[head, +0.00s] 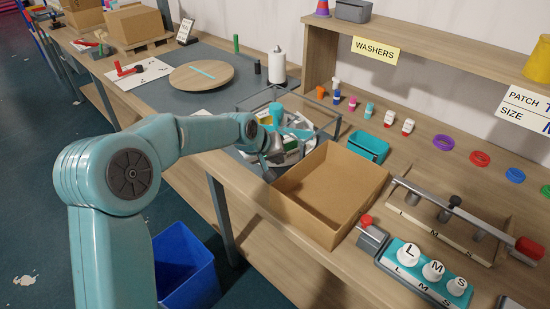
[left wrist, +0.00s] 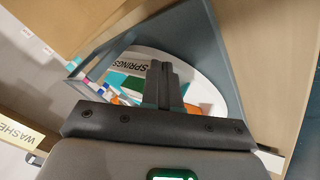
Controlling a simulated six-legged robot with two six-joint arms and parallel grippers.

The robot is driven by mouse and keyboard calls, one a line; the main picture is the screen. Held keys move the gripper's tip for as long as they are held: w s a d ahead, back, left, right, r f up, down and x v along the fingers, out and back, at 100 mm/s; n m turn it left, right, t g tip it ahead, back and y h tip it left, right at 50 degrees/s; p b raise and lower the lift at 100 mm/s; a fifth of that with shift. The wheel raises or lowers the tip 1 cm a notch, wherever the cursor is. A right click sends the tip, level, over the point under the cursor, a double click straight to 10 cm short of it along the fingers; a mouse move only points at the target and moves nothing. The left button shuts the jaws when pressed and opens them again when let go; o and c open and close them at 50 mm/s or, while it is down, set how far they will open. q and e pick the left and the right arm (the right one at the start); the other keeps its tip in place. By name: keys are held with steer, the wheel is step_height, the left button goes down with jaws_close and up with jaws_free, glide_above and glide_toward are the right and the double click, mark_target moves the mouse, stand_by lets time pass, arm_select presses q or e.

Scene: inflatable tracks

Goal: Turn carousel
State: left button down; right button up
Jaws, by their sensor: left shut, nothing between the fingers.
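A white round carousel (head: 290,158) with colored items on it sits inside a grey-framed clear enclosure (head: 330,118) on the bench. In the left wrist view the carousel (left wrist: 205,95) shows a "SPRINGS" label (left wrist: 131,66) and teal and orange items. My left gripper (head: 272,156) reaches in at the near side of the enclosure, close to the carousel. In the left wrist view its two dark fingers (left wrist: 166,82) are together with nothing between them, in front of the carousel. Whether they touch it I cannot tell. My right gripper is not in view.
An open cardboard box (head: 325,195) stands right of the enclosure, with a teal tray (head: 368,147) behind it. A blue bin (head: 186,272) stands on the floor below the bench edge.

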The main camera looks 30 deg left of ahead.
arm_select(q)
steer(key=shift+w+d, duration=0.35)
steer(key=shift+d, duration=0.35)
steer(key=shift+w+d, duration=0.15)
steer(key=shift+d, duration=0.05)
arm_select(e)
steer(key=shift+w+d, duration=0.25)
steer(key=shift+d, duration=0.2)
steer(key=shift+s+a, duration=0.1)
